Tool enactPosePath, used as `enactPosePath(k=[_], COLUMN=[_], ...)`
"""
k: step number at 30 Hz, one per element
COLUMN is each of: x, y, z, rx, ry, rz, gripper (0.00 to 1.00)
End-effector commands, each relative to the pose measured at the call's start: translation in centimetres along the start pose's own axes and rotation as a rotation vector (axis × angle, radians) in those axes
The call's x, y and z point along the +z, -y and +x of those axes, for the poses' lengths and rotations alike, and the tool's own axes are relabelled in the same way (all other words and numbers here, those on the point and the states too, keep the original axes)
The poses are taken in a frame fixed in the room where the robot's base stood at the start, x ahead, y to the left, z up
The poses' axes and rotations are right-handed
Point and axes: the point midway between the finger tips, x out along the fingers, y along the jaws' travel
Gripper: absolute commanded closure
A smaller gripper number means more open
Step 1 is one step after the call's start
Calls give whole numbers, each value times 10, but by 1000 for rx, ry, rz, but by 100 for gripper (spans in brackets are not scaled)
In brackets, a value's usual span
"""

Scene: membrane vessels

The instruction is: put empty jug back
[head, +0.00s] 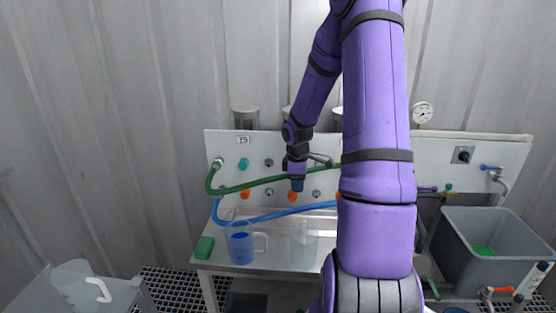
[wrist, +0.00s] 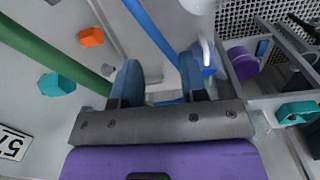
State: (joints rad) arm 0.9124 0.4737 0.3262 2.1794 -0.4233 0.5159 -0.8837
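A clear jug with blue contents (head: 241,247) and a pale handle stands upright on the bench. A clear vessel (head: 304,247) that looks empty stands to its right. Another clear jug with a white handle (head: 97,289) stands at the lower left; I cannot tell its contents. My gripper (head: 297,188) points down in front of the panel, above the bench and apart from these vessels. In the wrist view its two blue fingers (wrist: 160,78) are spread, with nothing seen held between them. A blue and white item (wrist: 207,58) shows beyond the right finger.
A green hose (head: 262,181) and a blue hose (head: 270,215) cross the white panel (head: 226,160) near my gripper. Orange and teal knobs stick out there. A green block (head: 204,247) lies on the bench's left end. A grey tub (head: 480,256) stands at the right.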

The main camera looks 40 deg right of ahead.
Motion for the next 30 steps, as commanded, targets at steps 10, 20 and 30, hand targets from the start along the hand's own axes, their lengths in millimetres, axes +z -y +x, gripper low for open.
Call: enactPosePath(k=[10, 20, 30], x=[-47, -63, -46], y=[69, 162, 265], z=[-129, -222, -282], rx=[147, 229, 205], ry=[4, -113, -313], rz=[173, 356, 525], gripper=[61, 61, 61])
